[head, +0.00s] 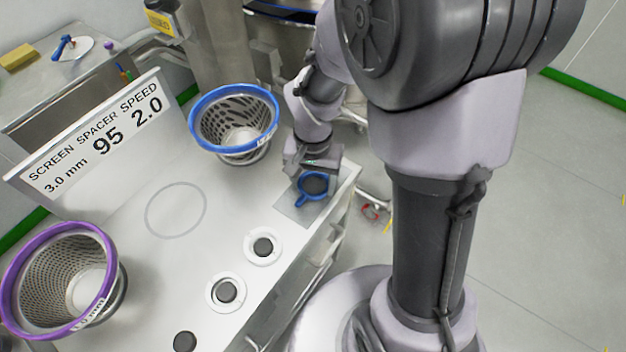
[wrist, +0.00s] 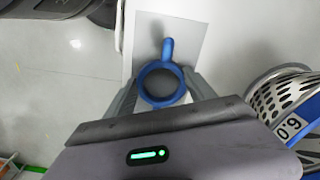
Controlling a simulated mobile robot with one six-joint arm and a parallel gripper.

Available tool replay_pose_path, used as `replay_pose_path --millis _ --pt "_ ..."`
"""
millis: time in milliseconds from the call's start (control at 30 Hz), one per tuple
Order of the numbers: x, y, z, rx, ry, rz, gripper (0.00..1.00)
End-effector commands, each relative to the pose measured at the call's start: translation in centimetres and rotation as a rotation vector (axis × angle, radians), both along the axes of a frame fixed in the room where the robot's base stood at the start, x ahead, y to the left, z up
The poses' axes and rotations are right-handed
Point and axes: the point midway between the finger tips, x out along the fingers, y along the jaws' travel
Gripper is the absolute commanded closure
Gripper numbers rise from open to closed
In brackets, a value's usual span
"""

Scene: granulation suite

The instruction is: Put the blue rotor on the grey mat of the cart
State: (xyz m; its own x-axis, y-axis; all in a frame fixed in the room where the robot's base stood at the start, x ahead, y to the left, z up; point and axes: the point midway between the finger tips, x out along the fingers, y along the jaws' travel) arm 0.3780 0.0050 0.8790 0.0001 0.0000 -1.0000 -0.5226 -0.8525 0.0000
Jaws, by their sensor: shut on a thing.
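The blue rotor (head: 301,199) is a ring with a short arm sticking out, pointing toward the lower left in the head view. It also shows in the wrist view (wrist: 167,50), where its arm points up. My gripper (head: 313,176) is shut on the ring, with one finger on each side of it in the wrist view (wrist: 161,84). The grey mat (head: 287,208) lies at the cart's right corner, directly under the rotor. The mat also shows in the wrist view (wrist: 191,28). I cannot tell whether the rotor touches the mat. My gripper hides part of the mat.
A blue-rimmed screen basket (head: 205,115) stands close to the left of my gripper. A purple-rimmed basket (head: 15,285) and a sign (head: 95,150) are farther left. Dark pucks on white rings (head: 262,247) stand near the cart's front edge. The cart's middle is clear.

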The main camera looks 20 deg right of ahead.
Motion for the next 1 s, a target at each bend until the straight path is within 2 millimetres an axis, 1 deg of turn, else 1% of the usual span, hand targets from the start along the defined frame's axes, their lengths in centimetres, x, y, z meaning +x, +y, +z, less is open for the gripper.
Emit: replay_pose_path --millis 167,200,267,300,567,667,767,900,1000 --pt "0.0 0.0 0.0 -0.001 -0.001 0.0 0.93" --pt "0.0 0.0 0.0 -0.001 -0.001 0.0 0.31" --pt "0.0 0.0 0.0 -0.001 -0.001 0.0 0.19" --pt "0.0 0.0 0.0 0.0 0.0 0.0 0.11" --pt "0.0 0.0 0.0 0.0 0.0 0.0 0.11" --pt "0.0 0.0 0.8 -0.001 -0.001 0.0 0.11" --pt "0.1 0.0 3.4 -0.001 -0.003 0.001 0.11" --pt "0.1 0.0 8.5 0.0 -0.006 0.0 0.11" --pt "0.1 0.0 11.8 0.0 -0.004 0.0 0.11"
